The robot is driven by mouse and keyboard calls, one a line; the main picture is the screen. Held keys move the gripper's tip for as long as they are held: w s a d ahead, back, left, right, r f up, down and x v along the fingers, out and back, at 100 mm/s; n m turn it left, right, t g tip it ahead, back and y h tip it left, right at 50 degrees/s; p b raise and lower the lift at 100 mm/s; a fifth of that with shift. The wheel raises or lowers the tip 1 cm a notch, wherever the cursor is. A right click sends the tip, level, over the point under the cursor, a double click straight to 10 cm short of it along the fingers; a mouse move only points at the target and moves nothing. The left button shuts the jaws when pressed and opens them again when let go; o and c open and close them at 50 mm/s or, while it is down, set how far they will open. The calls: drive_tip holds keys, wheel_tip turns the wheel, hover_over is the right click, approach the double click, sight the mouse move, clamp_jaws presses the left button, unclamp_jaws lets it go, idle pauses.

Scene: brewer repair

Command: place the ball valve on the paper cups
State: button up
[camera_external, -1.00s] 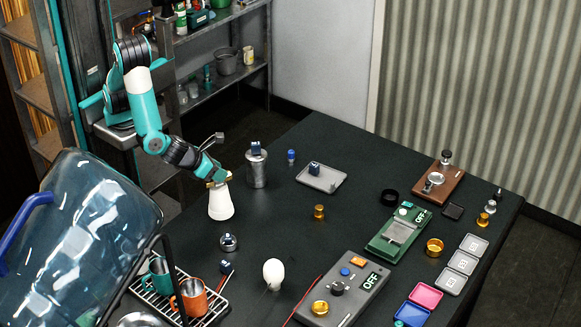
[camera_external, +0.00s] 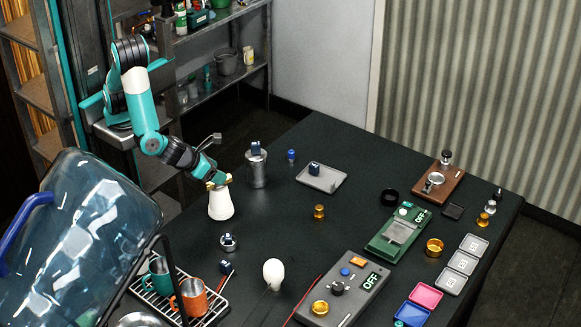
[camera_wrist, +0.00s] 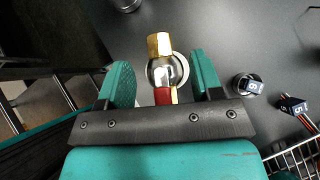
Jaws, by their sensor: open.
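The ball valve (camera_wrist: 160,46) has brass ends, a shiny middle and a red part. It appears to rest on top of the upturned white paper cups (camera_external: 220,204), whose round top (camera_wrist: 181,70) shows under it in the wrist view. In the external view only a bit of brass of the valve (camera_external: 224,182) shows at the cups' top. My gripper (camera_external: 212,177) is just above the cups. In the wrist view my gripper (camera_wrist: 160,66) is open, with a finger on each side of the valve and gaps between. The valve's underside is hidden.
A metal canister (camera_external: 257,170) stands right of the cups. A wire rack (camera_external: 207,303) with mugs and a large blue water jug (camera_external: 75,235) are in front. A white bulb-shaped thing (camera_external: 273,272) stands nearer. The table between the cups and the grey tray (camera_external: 322,181) is mostly clear.

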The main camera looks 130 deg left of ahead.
drive_tip(key=b+v, duration=0.1)
drive_tip(key=v, duration=1)
drive_tip(key=s+a+r+n+g+h, duration=0.1)
drive_tip(key=s+a+r+n, duration=0.3)
drive_tip(key=s+a+n, duration=0.4)
drive_tip(key=s+a+r+n+g+h, duration=0.2)
drive_tip(key=s+a+n, duration=0.7)
drive_tip(key=n, duration=1.2)
drive_tip(key=shift+a+r+n+h, duration=0.4)
drive_tip(key=shift+a+r+h, duration=0.25)
drive_tip(key=shift+r, duration=0.35)
